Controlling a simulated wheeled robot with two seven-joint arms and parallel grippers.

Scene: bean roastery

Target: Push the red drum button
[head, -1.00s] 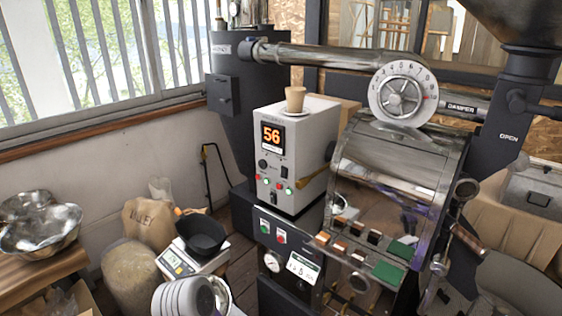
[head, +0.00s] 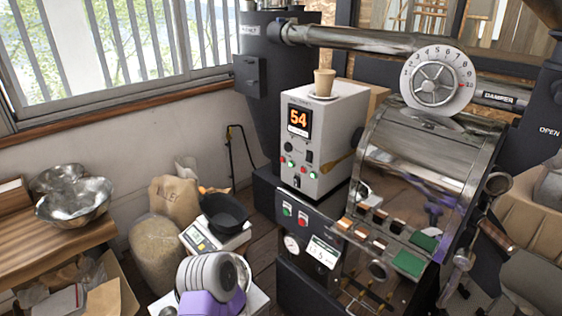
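The red button (head: 303,218) is a small round button on the black lower panel (head: 325,230) of the roaster. A similar green button (head: 287,209) sits just left of it. Its lettering is too small to read. Nothing touches or covers the red button. A grey ribbed and purple link of my own arm (head: 205,280) shows at the bottom, left of the panel and apart from it. Neither gripper's fingers show, so their state is hidden.
Above stands a white control box (head: 335,125) showing 54, with small lights and a paper cup (head: 324,82) on top. A scale with black pan (head: 226,213) and bean sacks (head: 158,243) stand left.

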